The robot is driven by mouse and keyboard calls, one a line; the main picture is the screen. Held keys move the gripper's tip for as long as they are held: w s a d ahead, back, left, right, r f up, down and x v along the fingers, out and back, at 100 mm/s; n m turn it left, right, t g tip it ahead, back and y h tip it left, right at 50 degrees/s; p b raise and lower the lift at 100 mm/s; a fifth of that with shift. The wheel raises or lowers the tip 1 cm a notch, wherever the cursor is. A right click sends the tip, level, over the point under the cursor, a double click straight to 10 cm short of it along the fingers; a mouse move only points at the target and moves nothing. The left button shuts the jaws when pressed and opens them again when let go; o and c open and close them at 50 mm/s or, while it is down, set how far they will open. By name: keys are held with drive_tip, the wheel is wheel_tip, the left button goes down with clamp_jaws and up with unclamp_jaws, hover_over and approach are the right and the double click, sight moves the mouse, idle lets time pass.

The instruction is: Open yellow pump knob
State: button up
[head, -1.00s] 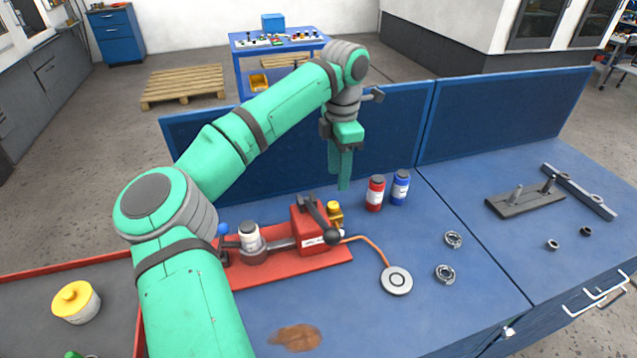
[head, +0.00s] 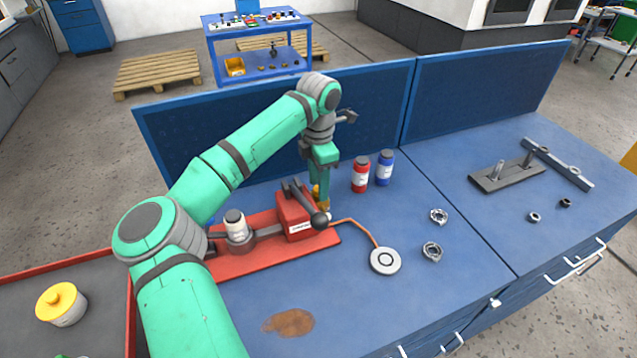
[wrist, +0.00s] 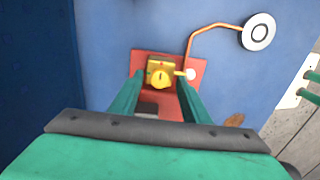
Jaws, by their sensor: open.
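The yellow pump knob (wrist: 161,74) is on the red pump base (wrist: 190,63) in the wrist view, between and just beyond my two fingers. In the head view the yellow knob (head: 318,192) is partly hidden behind my gripper (head: 319,185), at the right side of the red pump (head: 292,212). My gripper (wrist: 158,87) points down over it with its teal fingers apart, one on each side. Nothing is held between them. Whether a finger touches the knob, I cannot tell.
A black-balled lever (head: 319,220) leans over the pump front. A red bottle (head: 360,175) and a blue bottle (head: 384,168) stand close at right. An orange line runs to a round disc (head: 385,261). A blue panel (head: 380,110) rises behind.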

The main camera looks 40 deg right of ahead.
drive_tip(key=shift+f, duration=0.15)
drive_tip(key=c, duration=1.1)
drive_tip(key=shift+o, duration=0.2)
drive_tip(key=shift+n, duration=2.2)
drive_tip(key=o, duration=1.1)
drive_tip(key=shift+d, duration=0.1)
drive_tip(key=shift+c, duration=0.2)
